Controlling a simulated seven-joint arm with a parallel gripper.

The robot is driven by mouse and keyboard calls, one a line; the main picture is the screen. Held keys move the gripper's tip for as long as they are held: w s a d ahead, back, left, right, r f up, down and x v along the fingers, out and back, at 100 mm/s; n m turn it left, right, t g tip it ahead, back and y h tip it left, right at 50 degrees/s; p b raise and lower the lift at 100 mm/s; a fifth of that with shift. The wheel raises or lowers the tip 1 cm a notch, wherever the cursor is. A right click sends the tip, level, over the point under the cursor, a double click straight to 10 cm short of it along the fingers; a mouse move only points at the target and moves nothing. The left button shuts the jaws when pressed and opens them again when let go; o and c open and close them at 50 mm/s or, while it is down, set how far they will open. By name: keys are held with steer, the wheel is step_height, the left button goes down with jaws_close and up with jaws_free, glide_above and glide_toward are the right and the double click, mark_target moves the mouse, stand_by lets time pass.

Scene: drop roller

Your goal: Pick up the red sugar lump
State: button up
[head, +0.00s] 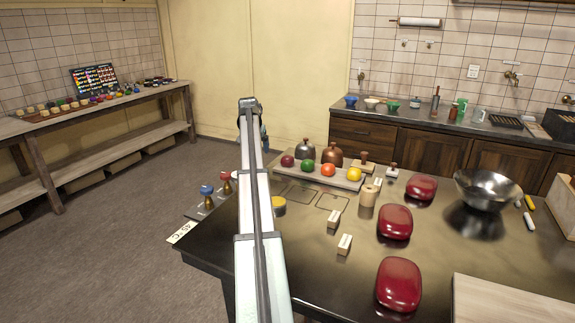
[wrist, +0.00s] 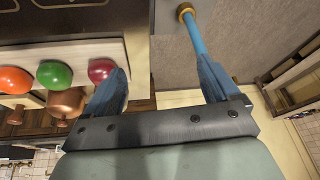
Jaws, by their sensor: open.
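I cannot make out a red sugar lump for certain in either view. Three glossy dark red rounded objects (head: 395,222) rest on the dark table, but they look large, like lidded boxes. My arm rises up the middle of the head view, and my gripper (head: 265,139) is mostly hidden behind its end. In the wrist view my gripper (wrist: 160,76) has its two blue fingers spread, with nothing held between them. Purple, green, orange and yellow balls sit on a pale board (head: 342,180); the purple ball (wrist: 102,70) appears beside the left finger.
A blue rod with a brass end (wrist: 192,25) shows beyond the right finger; contact is unclear. The dark table (head: 300,240) also holds small white blocks (head: 345,244), a wooden cylinder (head: 369,195) and a metal bowl (head: 487,188). Blue-topped and red-topped pieces (head: 207,196) stand at its left edge.

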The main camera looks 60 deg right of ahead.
steer(key=m+g, duration=0.1)
steer(key=m, duration=0.1)
glide_toward(287, 157)
steer(key=x, duration=1)
steer(key=shift+w+d+f, duration=0.1)
steer(key=shift+d+f, duration=0.1)
steer(key=shift+r, duration=0.1)
steer(key=c, duration=1.2)
steer(key=shift+r, duration=0.1)
